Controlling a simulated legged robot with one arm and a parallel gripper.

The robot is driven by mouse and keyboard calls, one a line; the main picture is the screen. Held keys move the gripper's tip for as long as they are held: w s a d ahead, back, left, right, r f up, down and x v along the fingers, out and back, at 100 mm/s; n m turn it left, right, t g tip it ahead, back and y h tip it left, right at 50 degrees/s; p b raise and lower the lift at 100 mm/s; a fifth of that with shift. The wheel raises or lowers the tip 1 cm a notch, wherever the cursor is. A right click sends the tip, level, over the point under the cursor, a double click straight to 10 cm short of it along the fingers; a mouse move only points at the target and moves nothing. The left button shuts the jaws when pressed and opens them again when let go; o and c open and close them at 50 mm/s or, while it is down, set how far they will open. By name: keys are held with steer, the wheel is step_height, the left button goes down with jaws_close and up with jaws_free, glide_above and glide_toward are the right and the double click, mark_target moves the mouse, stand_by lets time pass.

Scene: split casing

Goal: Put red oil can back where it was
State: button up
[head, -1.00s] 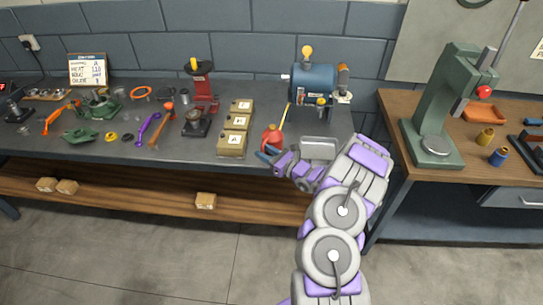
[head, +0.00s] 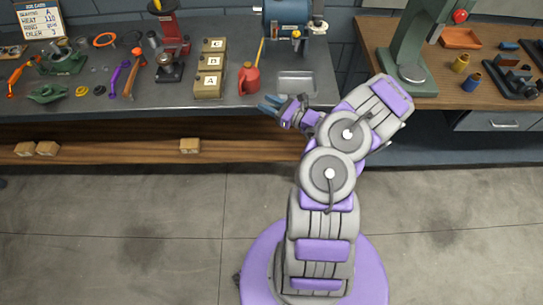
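The red oil can (head: 249,79) with its long yellow spout stands upright on the dark workbench (head: 130,97), near the front edge. It is just right of the lettered boxes and left of a shallow metal tray. My gripper (head: 265,105) is at the bench's front edge, below and right of the can in the head view. A gap shows between the fingers and the can.
Boxes marked A, B and C (head: 209,77) stand close left of the can. The metal tray (head: 296,84) lies to its right, and a blue grinder (head: 287,18) stands behind. A green press (head: 412,50) is on the wooden table. Small boxes (head: 190,145) sit on the lower shelf.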

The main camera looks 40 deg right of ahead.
steer(key=a+r+n+g+y, duration=0.65)
steer(key=a+r+n, duration=0.4)
steer(key=a, duration=0.55)
steer(key=s+a+r+n+g+y, duration=0.1)
steer(key=s+a+r+n+g, duration=0.3)
steer(key=a, duration=0.3)
steer(key=s+a+r+n+g+y, duration=0.1)
steer(key=s+a+r+n+g, duration=0.35)
steer(key=a, duration=0.25)
steer(key=s+a+r+n+g+h, duration=0.1)
steer(key=s+a+n+g+h, duration=0.2)
steer(key=s, duration=0.5)
steer(key=s+a+r+n+g+h, duration=0.1)
steer(key=s+a+n+g+h, duration=0.1)
steer(key=s+n+h, duration=0.5)
steer(key=s+d+n+t+h, duration=0.1)
steer(key=s+d+n+h, duration=0.1)
steer(key=s+d+h, duration=0.4)
steer(key=s+d, duration=0.4)
steer(key=s, duration=0.2)
steer(key=shift+s+d+r+t, duration=0.2)
steer(key=shift+s+d+t, duration=0.1)
steer(key=shift+s+d, duration=0.05)
